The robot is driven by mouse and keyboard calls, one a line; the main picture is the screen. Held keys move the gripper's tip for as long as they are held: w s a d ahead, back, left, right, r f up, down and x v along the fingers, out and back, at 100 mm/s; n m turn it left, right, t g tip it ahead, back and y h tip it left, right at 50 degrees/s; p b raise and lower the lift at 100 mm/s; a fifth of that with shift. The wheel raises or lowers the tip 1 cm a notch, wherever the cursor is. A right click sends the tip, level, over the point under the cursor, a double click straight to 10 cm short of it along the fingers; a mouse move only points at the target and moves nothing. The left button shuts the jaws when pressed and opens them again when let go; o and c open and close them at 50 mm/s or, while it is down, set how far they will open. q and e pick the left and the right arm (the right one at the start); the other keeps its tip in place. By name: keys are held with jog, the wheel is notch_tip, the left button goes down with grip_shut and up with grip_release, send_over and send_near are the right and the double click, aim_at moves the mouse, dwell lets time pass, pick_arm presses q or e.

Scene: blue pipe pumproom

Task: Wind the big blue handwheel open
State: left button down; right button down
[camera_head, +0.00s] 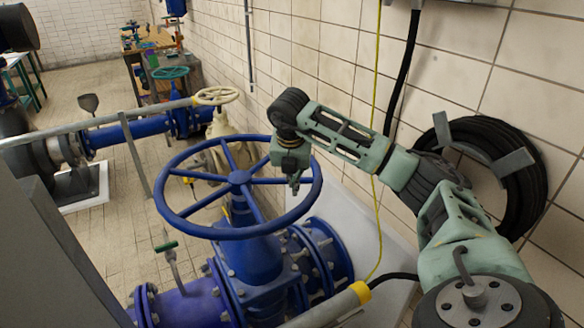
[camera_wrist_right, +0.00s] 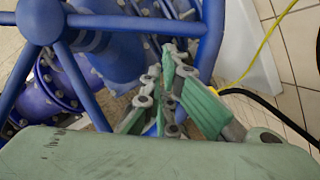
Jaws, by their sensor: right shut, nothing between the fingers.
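The big blue handwheel (camera_head: 239,178) lies nearly flat on top of a blue valve body (camera_head: 250,262) in the middle of the head view. Its hub, spokes and part of its rim also show in the right wrist view (camera_wrist_right: 95,20). My right gripper (camera_head: 294,186) points down at the right side of the wheel, close to the rim. In the right wrist view my right gripper (camera_wrist_right: 168,85) is shut with nothing held, over the gap by a spoke and the rim. Whether it touches the wheel I cannot tell. My left gripper is not in view.
A smaller cream handwheel (camera_head: 217,96) and a teal one (camera_head: 170,73) stand farther back. A coiled black hose (camera_head: 520,170) hangs on the tiled wall at right. A grey rail (camera_head: 95,124) crosses at left. Tiled floor is open at left.

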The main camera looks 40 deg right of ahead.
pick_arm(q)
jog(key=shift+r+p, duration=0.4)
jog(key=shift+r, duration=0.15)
pick_arm(e)
jog(key=shift+x, duration=1.85)
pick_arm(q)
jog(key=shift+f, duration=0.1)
pick_arm(e)
jog(key=shift+d, duration=0.1)
